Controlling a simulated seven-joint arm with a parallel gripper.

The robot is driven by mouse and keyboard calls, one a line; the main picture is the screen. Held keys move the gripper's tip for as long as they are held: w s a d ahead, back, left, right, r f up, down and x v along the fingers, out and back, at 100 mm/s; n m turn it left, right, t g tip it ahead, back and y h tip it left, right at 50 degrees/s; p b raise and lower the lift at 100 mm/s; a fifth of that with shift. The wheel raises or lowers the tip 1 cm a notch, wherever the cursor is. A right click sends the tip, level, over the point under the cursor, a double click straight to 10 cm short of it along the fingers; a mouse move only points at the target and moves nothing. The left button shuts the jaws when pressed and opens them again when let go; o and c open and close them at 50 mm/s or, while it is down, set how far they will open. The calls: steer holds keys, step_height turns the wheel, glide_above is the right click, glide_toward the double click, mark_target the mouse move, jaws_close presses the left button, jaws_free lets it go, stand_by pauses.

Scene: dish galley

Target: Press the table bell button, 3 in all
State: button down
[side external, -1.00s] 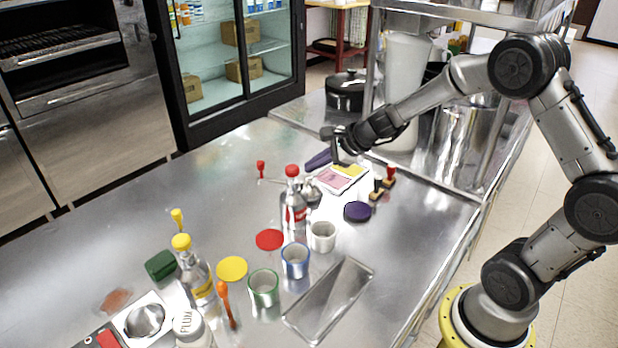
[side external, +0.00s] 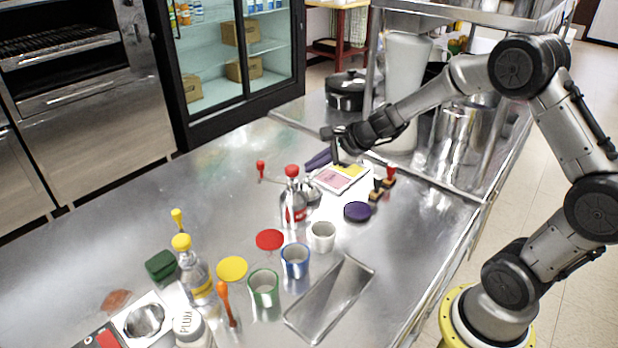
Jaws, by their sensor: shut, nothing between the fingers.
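A small silvery object (side external: 312,191), which looks like the table bell, stands just right of the red-capped bottle (side external: 293,205), partly hidden behind it. Its button is too small to make out. My gripper (side external: 339,159) is shut and empty, pointing down at the far part of the table. In the picture it is above and to the right of the silvery object, over the far edge of a pad with pink and yellow areas (side external: 342,178). I cannot tell its exact height, and it looks apart from the silvery object.
A purple long object (side external: 318,160) lies beside the gripper. Wooden stamps (side external: 377,190) and a dark purple disc (side external: 357,212) lie to the right. Cups (side external: 295,261), a metal tray (side external: 330,300) and a yellow-capped bottle (side external: 195,278) stand nearer. The table's left middle is clear.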

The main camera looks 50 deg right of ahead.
steer(key=shift+f, duration=0.2)
steer(key=shift+f, duration=0.25)
steer(key=shift+f, duration=0.55)
stand_by(1.0)
steer(key=shift+r, duration=0.95)
steer(key=shift+r, duration=2.5)
